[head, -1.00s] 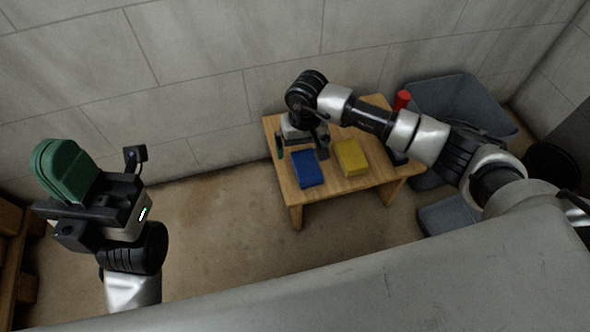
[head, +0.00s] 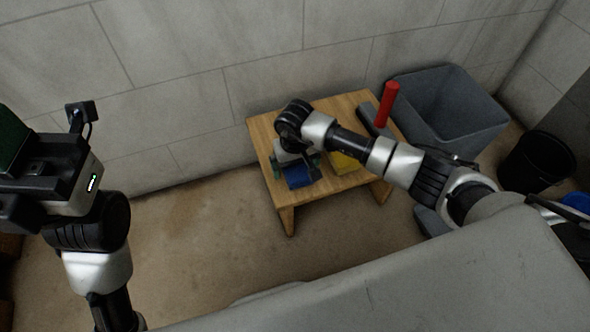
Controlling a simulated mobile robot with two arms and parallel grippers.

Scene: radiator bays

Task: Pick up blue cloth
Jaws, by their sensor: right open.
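The blue cloth (head: 299,178) lies folded on the wooden table, near its front left edge. My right gripper (head: 295,167) is open right over the cloth, pointing down, with green fingertips on either side of it. The gripper and wrist hide the back part of the cloth. Whether the fingers touch it cannot be told. My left gripper (head: 14,140) is at the left edge of the view, away from the table. Its green finger part is cut off by the frame, so its opening does not show.
A yellow cloth (head: 343,163) lies just right of the blue one, partly behind my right arm. A brush with a red handle (head: 388,104) stands at the right of the table (head: 330,105). A grey bin (head: 455,120) and a black bucket (head: 540,160) stand farther right. A block wall is behind.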

